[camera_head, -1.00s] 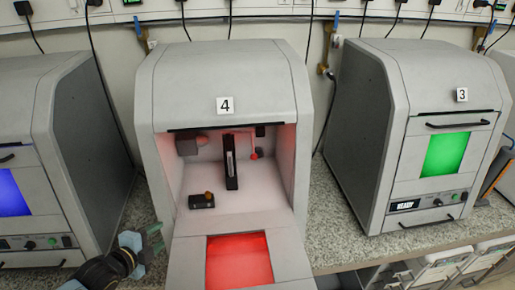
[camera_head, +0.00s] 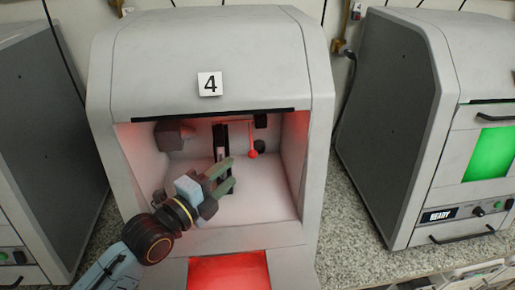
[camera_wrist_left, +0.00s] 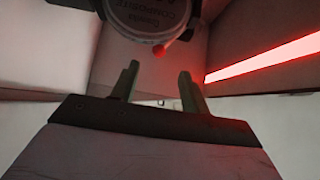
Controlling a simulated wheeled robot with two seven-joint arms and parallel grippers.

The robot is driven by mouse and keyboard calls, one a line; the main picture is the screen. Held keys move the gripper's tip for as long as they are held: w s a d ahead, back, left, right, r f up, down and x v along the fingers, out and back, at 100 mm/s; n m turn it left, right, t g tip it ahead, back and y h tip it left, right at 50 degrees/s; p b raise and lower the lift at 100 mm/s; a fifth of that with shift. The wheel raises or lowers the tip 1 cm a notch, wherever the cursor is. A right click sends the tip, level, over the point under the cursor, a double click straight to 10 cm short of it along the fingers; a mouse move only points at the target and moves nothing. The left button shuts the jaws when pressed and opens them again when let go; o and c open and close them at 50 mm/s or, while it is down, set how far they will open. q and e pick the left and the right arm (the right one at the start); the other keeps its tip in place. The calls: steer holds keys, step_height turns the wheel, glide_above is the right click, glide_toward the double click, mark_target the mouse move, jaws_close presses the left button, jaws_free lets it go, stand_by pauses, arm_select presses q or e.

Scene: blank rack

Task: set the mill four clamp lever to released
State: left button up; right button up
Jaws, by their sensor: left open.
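Mill four (camera_head: 215,55) stands open with its lower door folded down, and its chamber glows red. A thin lever with a red ball knob (camera_head: 253,154) hangs at the back right of the chamber; it looks like the clamp lever. My right gripper is not in view.
A dark upright holder (camera_head: 220,140) stands at the chamber's back, partly hidden by my gripper. A round lettered disc (camera_wrist_left: 150,12) shows at the top of the wrist view. The chamber's right floor is clear.

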mark_target(250, 156)
arm_select(q)
steer(key=x, duration=0.4)
steer(key=shift+s+r, duration=0.1)
steer(key=shift+r, duration=0.05)
steer(key=x, duration=0.7)
steer(key=shift+f, duration=0.2)
steer(key=shift+w+d, duration=0.2)
steer(key=shift+w, duration=0.1)
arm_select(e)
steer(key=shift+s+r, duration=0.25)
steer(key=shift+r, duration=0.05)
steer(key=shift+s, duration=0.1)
